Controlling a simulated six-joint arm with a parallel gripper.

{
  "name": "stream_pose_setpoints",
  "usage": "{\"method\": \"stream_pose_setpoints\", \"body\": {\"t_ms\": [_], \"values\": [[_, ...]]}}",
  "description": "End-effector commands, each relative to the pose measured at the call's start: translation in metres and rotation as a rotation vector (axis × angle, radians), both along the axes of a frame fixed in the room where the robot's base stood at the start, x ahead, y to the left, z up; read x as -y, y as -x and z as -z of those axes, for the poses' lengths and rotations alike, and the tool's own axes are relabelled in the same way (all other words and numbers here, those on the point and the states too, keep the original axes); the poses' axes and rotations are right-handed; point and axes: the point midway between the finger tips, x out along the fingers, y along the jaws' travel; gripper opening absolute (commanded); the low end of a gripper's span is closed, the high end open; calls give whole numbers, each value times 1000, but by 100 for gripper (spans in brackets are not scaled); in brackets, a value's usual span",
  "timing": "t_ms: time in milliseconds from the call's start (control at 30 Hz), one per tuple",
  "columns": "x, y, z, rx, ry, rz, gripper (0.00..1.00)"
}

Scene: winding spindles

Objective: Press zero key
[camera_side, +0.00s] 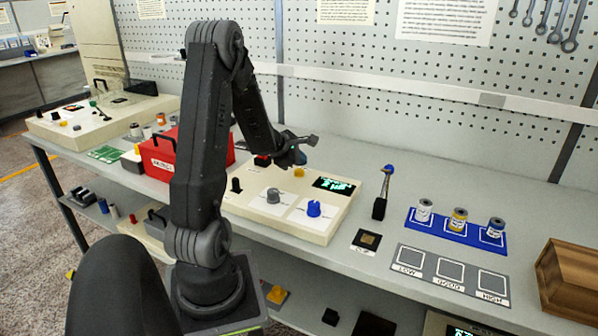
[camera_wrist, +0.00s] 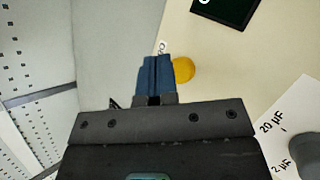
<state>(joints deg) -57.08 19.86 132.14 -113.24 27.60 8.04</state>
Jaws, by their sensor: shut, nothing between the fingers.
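The zero key is a round yellow button (camera_side: 299,172) on top of a cream meter box (camera_side: 272,221). In the wrist view the yellow key (camera_wrist: 183,70) lies just right of my fingertips, and its left edge is hidden behind them. A partly covered label stands beside it. My gripper (camera_wrist: 155,62) has blue fingers, shut together and empty, pointing down beside the key. In the side view my gripper (camera_side: 298,156) is just above the key. I cannot tell the exact height or whether the fingers touch the box.
The box also carries a dark display (camera_side: 335,186) with green digits, a grey knob (camera_side: 273,196) and a blue knob (camera_side: 314,209). A red case (camera_side: 160,152) stands left of it. To the right are a blue rack (camera_side: 458,232) with several small cans and a wooden box (camera_side: 570,278).

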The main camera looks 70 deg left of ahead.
Motion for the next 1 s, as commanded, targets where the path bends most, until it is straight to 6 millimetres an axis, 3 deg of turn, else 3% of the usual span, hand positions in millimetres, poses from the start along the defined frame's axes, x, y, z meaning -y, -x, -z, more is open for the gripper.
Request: {"method": "stream_pose_setpoints", "body": {"t_ms": [1000], "values": [[0, 0, 9, 0, 0, 0, 0]]}}
